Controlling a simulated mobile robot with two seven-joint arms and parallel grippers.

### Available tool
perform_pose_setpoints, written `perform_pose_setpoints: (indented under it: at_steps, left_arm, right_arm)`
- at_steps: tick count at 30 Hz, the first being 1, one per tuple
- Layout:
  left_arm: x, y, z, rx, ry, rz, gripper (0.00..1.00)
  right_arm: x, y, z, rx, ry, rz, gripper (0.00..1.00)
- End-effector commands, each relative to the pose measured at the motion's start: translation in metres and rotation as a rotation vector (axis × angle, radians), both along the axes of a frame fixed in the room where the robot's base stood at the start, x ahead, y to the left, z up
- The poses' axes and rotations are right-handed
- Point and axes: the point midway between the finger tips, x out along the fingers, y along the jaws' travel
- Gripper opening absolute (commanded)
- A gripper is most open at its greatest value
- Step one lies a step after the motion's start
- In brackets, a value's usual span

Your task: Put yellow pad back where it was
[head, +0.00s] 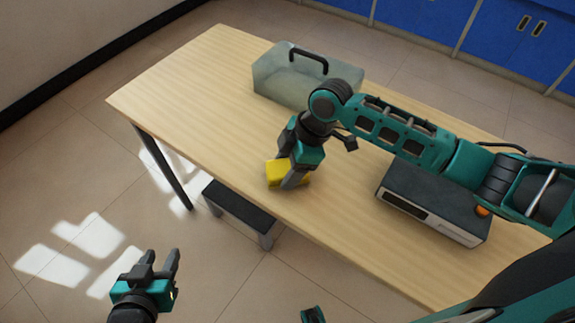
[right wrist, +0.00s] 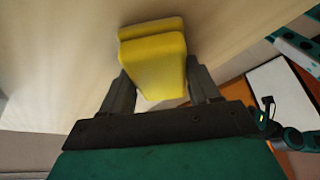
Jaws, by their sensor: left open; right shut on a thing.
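The yellow pad (head: 278,172) is at the near edge of the wooden table (head: 190,90). My right gripper (head: 291,180) reaches down over the table and is shut on it. In the right wrist view the yellow pad (right wrist: 155,60) sits between the two fingers of my right gripper (right wrist: 160,90), with part of it beyond the fingertips. I cannot tell whether the pad touches the tabletop. My left gripper (head: 158,262) is open and empty, low over the floor to the left of the table's near side.
A translucent box with a dark handle (head: 275,72) stands at the back of the table, behind my right gripper. A grey device with a dark top (head: 435,205) stands at the right, under my right arm. A dark stool (head: 238,207) is below the near edge. The table's left part is clear.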

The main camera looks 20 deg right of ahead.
Motion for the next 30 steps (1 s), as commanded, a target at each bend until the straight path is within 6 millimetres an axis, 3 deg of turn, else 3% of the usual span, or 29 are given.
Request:
perform_pose_setpoints:
  at_steps: [7,8,15,24,30]
  left_arm:
    - [0.000,0.000,-0.001,-0.001,0.000,0.000,0.43]
    - [0.000,0.000,-0.001,-0.001,0.000,0.000,0.43]
    - [-0.001,0.000,-0.001,-0.001,0.001,0.000,0.43]
    - [-0.002,0.000,-0.002,-0.001,0.003,0.000,0.43]
    - [-0.002,0.001,0.004,0.001,-0.001,0.000,0.43]
  right_arm:
    - [0.000,0.000,-0.002,0.000,0.000,0.000,0.37]
    - [0.000,0.000,-0.002,0.000,0.000,0.000,0.62]
    - [0.000,0.000,-0.002,0.000,0.000,0.000,0.85]
    - [0.000,0.000,0.001,0.001,-0.001,0.000,0.87]
    - [0.000,-0.010,0.028,0.000,-0.004,-0.002,0.87]
